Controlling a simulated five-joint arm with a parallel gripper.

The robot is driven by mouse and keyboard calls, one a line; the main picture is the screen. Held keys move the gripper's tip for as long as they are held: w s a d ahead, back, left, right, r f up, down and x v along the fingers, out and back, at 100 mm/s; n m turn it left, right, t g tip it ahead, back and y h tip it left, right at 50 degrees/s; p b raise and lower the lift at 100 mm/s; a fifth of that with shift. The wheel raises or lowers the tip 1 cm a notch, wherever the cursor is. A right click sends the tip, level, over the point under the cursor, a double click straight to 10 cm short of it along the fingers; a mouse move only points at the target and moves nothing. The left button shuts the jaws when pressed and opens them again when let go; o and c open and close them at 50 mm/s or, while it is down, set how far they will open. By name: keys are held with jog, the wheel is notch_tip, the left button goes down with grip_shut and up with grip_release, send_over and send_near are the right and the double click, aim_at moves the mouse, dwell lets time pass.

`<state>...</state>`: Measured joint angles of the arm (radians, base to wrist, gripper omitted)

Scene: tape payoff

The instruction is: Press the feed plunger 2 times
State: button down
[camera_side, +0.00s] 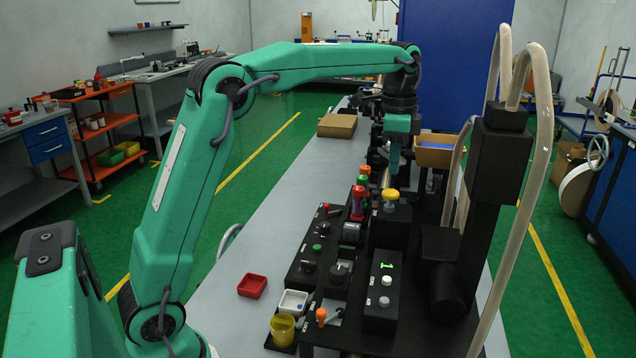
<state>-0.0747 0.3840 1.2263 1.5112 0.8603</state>
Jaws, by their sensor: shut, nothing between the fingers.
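My gripper (394,168) points straight down and is shut with nothing in it. A yellow round-capped plunger (390,195) stands upright on a black block, just below my fingertips. A small gap seems to show between the fingertips and the yellow cap. No label on the plunger can be read, but it looks like the feed plunger. A black control box (381,295) in front of it shows a lit green mark that looks like a 1, with two pale buttons below.
A red-bodied part (358,202) and orange and green knobs stand close left of the plunger. A tall black column (487,190) with pale hoses rises to the right. A red tray (252,286), a white tray (293,302) and a yellow cup (282,329) sit nearer.

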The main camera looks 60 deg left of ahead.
aim_at(391, 192)
jog(key=shift+a+f, duration=0.1)
jog(key=shift+f, duration=2.1)
jog(key=shift+f, duration=1.5)
notch_tip(391, 192, up, 15)
jog(key=shift+d+f, duration=0.2)
jog(key=shift+s, duration=0.1)
jog(key=shift+s, duration=0.1)
